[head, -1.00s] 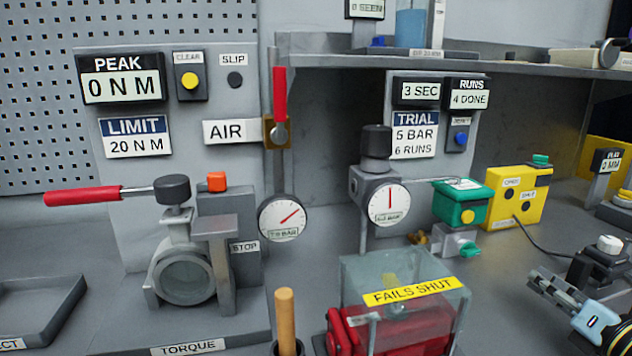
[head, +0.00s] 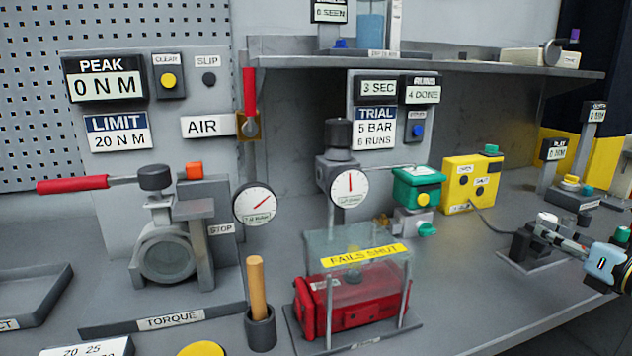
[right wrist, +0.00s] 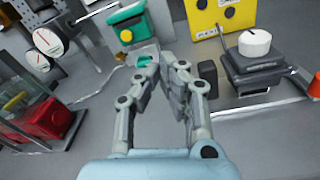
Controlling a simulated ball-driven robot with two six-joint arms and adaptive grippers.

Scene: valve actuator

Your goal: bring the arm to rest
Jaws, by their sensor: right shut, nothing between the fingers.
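My right gripper (head: 562,241) is at the right of the head view, its fingers reaching left across a black block with a white knob. In the right wrist view its fingers (right wrist: 162,62) are together and empty, pointing toward the green box (right wrist: 127,27). The fingers touch nothing that I can make out. The black block with the white knob (right wrist: 254,44) stands to the right of the fingers in that view. My left gripper is in neither view.
The red actuator under a clear cover (head: 352,303) stands at the front centre. The yellow box (head: 472,183) and green box (head: 417,189) stand behind. A torque stand with a red handle (head: 72,185) is at the left. Bare bench lies between the actuator and the black block.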

